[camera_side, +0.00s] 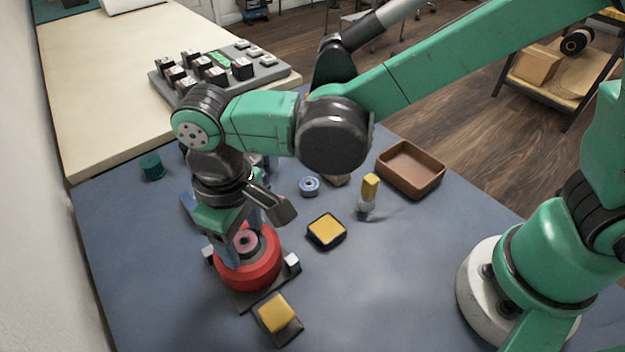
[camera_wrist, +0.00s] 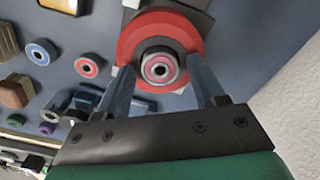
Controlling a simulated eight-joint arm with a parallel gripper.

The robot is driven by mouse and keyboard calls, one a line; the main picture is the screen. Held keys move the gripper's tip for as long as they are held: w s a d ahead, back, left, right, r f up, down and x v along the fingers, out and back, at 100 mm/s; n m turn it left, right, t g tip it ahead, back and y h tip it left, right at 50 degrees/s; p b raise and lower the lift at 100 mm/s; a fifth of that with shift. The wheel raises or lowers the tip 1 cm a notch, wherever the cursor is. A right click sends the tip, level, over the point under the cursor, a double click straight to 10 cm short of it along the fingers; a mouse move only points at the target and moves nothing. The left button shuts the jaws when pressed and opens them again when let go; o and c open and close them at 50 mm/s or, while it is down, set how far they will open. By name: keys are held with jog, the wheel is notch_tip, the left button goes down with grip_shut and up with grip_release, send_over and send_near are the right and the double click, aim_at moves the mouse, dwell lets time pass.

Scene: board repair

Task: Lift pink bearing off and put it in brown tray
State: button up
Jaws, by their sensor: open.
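The pink bearing (camera_side: 246,240) sits in the dark centre of a round red housing (camera_side: 262,272) on a dark base plate. In the wrist view the pink bearing (camera_wrist: 160,69) shows as a pink ring inside a dark ring, with the red housing (camera_wrist: 133,35) around it. My gripper (camera_side: 242,237) is right over the housing, pointing down. In the wrist view its two fingers (camera_wrist: 161,68) stand open on either side of the bearing, with visible gaps. The brown tray (camera_side: 395,181) stands at the back right of the blue mat and looks empty.
A blue bearing (camera_side: 309,186), a yellow-topped block (camera_side: 327,231) and an upright yellow-handled piece (camera_side: 369,189) lie between housing and tray. A yellow block (camera_side: 276,312) is in front of the housing. A teal cylinder (camera_side: 152,166) stands at the left.

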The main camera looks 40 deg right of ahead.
aim_at(245, 240)
jog(key=c, duration=0.9)
jog(key=shift+r, duration=2.95)
grip_shut()
